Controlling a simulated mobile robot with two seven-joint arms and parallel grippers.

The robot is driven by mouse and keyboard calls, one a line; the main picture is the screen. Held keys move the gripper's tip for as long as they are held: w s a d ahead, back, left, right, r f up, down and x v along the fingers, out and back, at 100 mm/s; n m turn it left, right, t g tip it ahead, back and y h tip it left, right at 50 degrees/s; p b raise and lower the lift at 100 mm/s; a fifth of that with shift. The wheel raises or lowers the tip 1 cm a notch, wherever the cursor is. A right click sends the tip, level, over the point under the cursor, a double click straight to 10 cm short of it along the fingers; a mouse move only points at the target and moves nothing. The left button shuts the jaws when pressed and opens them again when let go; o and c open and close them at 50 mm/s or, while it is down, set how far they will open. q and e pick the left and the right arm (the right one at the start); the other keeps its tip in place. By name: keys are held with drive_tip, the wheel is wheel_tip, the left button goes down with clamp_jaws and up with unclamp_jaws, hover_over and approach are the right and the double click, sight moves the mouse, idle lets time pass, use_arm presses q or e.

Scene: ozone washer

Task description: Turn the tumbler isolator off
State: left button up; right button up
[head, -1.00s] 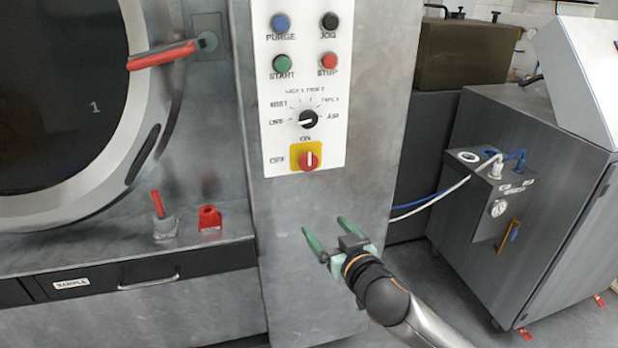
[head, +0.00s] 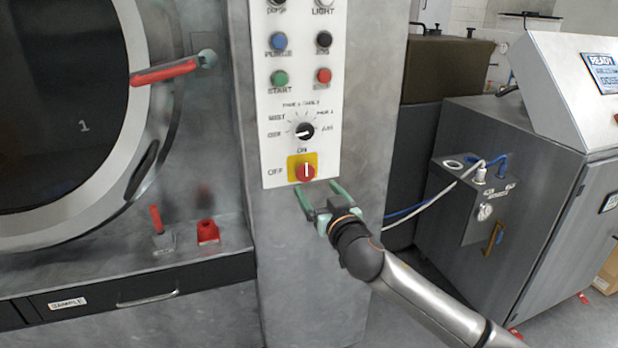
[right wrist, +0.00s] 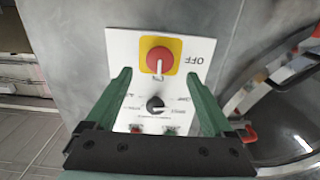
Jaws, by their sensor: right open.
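The tumbler isolator is a red rotary knob (head: 306,172) on a yellow square plate at the bottom of the white control panel (head: 274,150). Its white pointer mark points up to ON, and OFF is printed to its left. The knob also shows in the right wrist view (right wrist: 159,60), upside down, beyond and between the fingertips. My right gripper (head: 317,188) is open and empty, with green fingers just below and in front of the knob. It also shows open in the right wrist view (right wrist: 160,82). It does not visibly hold the knob. My left gripper is not in view.
A black selector knob (head: 303,131) and several push buttons sit above the isolator. The round washer door with its red handle (head: 165,72) is at the left. A grey cabinet (head: 540,190) with hoses stands at the right.

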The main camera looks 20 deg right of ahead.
sight(306, 175)
drive_tip(key=shift+w+a, duration=0.15)
drive_tip(key=shift+w, duration=2.95)
drive_tip(key=c, duration=1.3)
drive_tip(key=shift+c, duration=0.2)
